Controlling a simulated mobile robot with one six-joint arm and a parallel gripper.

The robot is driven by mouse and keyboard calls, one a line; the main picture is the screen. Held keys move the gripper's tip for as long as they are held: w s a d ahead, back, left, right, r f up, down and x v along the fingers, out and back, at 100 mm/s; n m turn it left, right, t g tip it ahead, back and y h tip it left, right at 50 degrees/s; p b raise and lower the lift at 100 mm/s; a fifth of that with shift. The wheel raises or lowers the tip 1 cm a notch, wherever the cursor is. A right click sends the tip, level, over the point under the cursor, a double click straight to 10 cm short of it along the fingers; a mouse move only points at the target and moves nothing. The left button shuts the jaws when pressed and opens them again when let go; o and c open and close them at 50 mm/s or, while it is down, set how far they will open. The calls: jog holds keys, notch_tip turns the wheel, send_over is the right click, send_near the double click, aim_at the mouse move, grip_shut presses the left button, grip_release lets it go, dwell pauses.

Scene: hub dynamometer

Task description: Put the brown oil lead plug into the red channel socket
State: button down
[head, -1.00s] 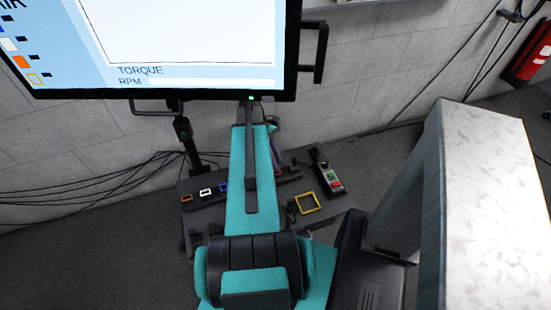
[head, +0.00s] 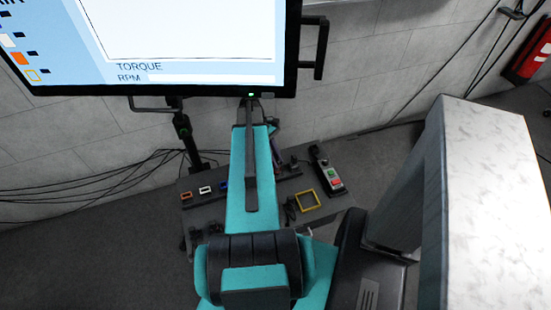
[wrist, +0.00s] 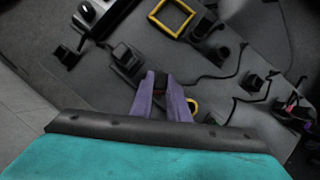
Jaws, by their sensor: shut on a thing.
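My gripper (wrist: 160,98) has purple fingers that show in the wrist view, shut on a small dark plug (wrist: 160,80); its brown colour is hard to make out. In the head view the gripper is mostly hidden behind my teal arm, with a sliver of purple over the panel. A row of coloured sockets lies on the dark panel left of my arm: an orange one (head: 187,195), a white one (head: 205,190) and a blue one (head: 223,186). I cannot make out a red socket; my arm covers part of the row.
A yellow square frame (head: 308,201) lies on the panel right of my arm, beside a control box (head: 329,175) with green and red buttons. It also shows in the wrist view (wrist: 171,18). A monitor (head: 190,50) hangs above. Black cables lie along the wall.

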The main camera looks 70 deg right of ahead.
jog(key=shift+f, duration=0.35)
jog(key=c, duration=1.6)
grip_release()
jog(key=shift+r, duration=0.2)
jog(key=shift+r+b, duration=0.35)
jog(key=shift+r, duration=0.45)
jog(key=shift+s+a+r, duration=0.15)
jog(key=shift+a+r, duration=0.4)
jog(key=shift+r, duration=0.25)
jog(key=s+a+p, duration=0.1)
jog(key=a, duration=0.2)
jog(key=s+a+r+p, duration=0.1)
jog(key=a, duration=0.2)
jog(key=s+a+p, duration=0.1)
jog(key=a, duration=0.2)
jog(key=shift+s+a+r, duration=0.1)
jog(key=shift+s+r, duration=0.05)
jog(key=shift+s, duration=0.2)
